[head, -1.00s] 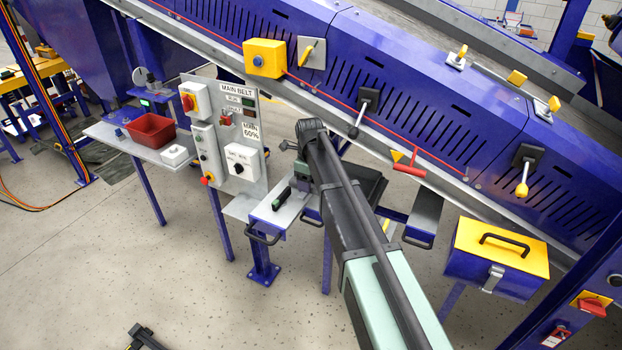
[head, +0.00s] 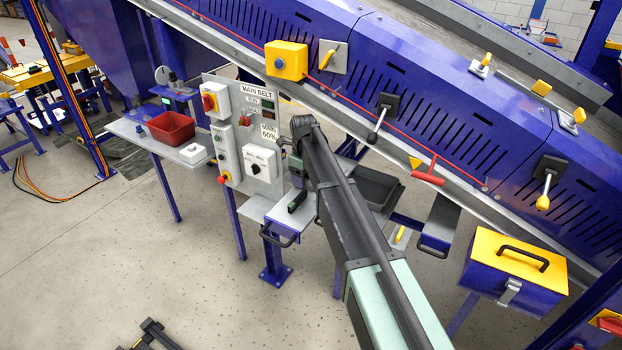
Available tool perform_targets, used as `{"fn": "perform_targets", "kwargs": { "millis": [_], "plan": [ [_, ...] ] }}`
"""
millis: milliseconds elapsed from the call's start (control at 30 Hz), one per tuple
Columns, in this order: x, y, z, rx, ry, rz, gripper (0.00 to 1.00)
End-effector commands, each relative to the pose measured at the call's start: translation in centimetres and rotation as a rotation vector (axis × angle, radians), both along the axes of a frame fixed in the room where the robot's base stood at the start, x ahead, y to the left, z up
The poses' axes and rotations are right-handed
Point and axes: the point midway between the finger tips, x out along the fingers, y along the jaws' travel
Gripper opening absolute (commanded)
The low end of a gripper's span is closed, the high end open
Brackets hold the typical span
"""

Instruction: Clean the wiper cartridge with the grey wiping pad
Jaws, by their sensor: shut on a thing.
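My gripper (head: 296,168) shows only in part below the dark wrist at the end of my arm, beside the control panel. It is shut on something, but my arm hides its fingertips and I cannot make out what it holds. A dark object with a green part (head: 298,201) lies on a small grey shelf (head: 258,207) just below the gripper; I cannot tell what it is. I cannot clearly identify the wiper cartridge or the grey wiping pad; they may be hidden behind my arm.
The main belt control panel (head: 243,135) stands close left of my gripper. A side table (head: 150,138) holds a red bin (head: 171,127) and a white box (head: 193,154). A black tray (head: 378,187) and a yellow-lidded blue toolbox (head: 515,262) are to the right. The blue conveyor housing (head: 440,110) runs behind.

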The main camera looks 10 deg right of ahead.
Motion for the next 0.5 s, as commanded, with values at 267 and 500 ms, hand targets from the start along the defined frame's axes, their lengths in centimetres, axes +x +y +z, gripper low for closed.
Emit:
{"fn": "perform_targets", "kwargs": {
  "millis": [267, 500],
  "plan": [
    [0.0, 0.0, 0.3, 0.000, 0.000, -0.001, 0.44],
    [0.0, 0.0, 3.4, 0.000, 0.000, -0.001, 0.44]
  ]
}}
